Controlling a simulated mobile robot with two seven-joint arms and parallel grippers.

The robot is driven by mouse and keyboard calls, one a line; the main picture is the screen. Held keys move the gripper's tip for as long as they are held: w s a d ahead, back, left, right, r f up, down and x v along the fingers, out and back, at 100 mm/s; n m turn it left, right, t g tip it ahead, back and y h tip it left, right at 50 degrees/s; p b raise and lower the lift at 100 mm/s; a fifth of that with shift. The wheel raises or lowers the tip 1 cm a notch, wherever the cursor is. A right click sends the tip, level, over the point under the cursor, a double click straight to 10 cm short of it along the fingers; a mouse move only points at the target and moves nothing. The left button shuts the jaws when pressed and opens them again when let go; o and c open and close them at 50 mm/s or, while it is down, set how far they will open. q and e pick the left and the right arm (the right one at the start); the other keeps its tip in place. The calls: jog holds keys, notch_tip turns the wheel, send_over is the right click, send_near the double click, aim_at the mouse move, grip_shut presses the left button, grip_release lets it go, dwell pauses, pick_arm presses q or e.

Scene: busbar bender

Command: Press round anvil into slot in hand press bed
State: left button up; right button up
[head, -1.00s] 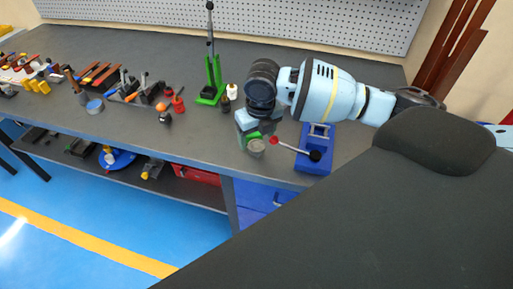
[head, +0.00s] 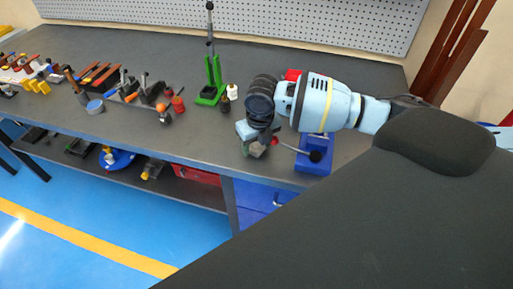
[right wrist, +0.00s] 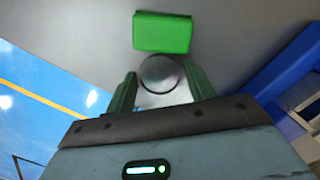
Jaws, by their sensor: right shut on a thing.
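My right gripper (head: 257,150) is near the front edge of the bench. In the right wrist view its two green fingers (right wrist: 161,92) are shut on a grey round piece (right wrist: 160,73), which I take as the round anvil. Its flat round face is towards the camera; its lower part is hidden. A bright green block (right wrist: 162,33) shows just beyond it; I cannot tell whether they touch. A tall green tool (head: 211,82) with an upright lever, likely the hand press, stands further back left of my right gripper. My left gripper is not in view.
A blue tool (head: 316,165) with a red-knobbed lever stands close right of my gripper; its blue body also shows in the wrist view (right wrist: 295,70). Several tools crowd the bench's left; the bench's front edge is close.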

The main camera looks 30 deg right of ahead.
aim_at(255, 146)
jog(key=shift+w+r, duration=0.1)
jog(key=shift+r, duration=0.7)
jog(key=shift+a+r, duration=0.2)
jog(key=shift+r, duration=0.9)
jog(key=s+a, duration=0.1)
jog(key=a, duration=0.4)
jog(key=s+a+r, duration=0.1)
jog(key=a, duration=0.4)
jog(key=s+a+b, duration=0.1)
jog(key=a, duration=0.4)
jog(key=shift+a+r, duration=0.15)
jog(key=shift+a, duration=0.05)
